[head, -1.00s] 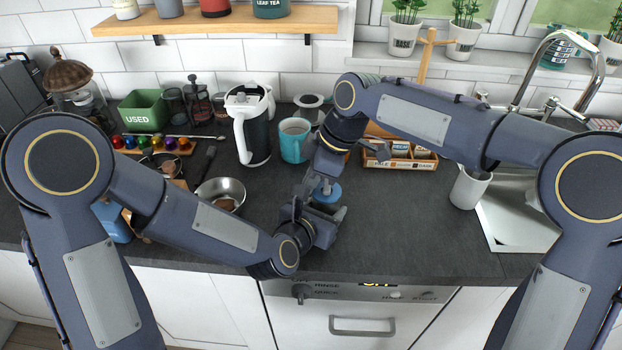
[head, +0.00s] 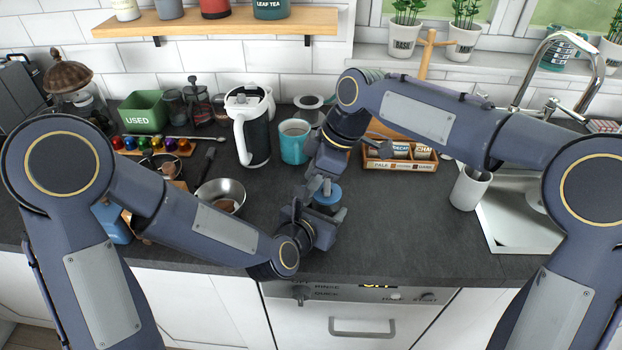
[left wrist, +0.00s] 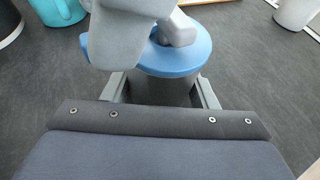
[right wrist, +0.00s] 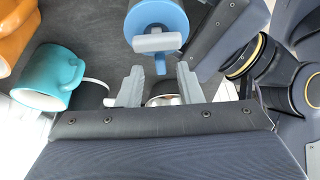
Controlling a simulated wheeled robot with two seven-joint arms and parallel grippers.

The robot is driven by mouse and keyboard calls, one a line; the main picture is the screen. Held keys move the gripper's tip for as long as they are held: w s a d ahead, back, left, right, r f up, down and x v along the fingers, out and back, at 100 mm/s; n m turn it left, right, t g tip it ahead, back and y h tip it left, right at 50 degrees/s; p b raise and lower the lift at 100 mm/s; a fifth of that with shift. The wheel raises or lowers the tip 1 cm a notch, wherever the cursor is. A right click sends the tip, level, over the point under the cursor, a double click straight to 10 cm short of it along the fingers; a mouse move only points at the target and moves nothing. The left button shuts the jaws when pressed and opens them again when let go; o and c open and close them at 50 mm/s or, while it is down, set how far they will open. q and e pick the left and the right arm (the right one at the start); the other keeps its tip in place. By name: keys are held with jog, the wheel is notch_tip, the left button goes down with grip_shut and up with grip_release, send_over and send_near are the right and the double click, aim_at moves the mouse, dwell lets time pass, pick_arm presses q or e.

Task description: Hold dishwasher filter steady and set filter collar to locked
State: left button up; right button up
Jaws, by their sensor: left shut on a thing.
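The dishwasher filter is a dark grey cylinder (left wrist: 160,90) with a blue collar (head: 327,195) on top, near the worktop's front edge. The collar has a pale grey bar across it, clear in the right wrist view (right wrist: 157,42). My left gripper (left wrist: 161,92) is shut on the filter body, one finger on each side below the collar. My right gripper (right wrist: 158,84) is open and empty, its fingertips just short of the collar; part of it covers the collar's left side in the left wrist view. No lock marks can be made out.
A metal bowl (head: 221,194) stands left of the filter. A teal mug (head: 294,142) and a kettle (head: 258,135) stand behind. A labelled wooden box (head: 400,165), a white cup (head: 469,188) and the sink are to the right. The worktop right of the filter is clear.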

jog(key=v, duration=1.1)
jog(key=shift+d, duration=0.1)
pick_arm(q)
jog(key=o, duration=1.1)
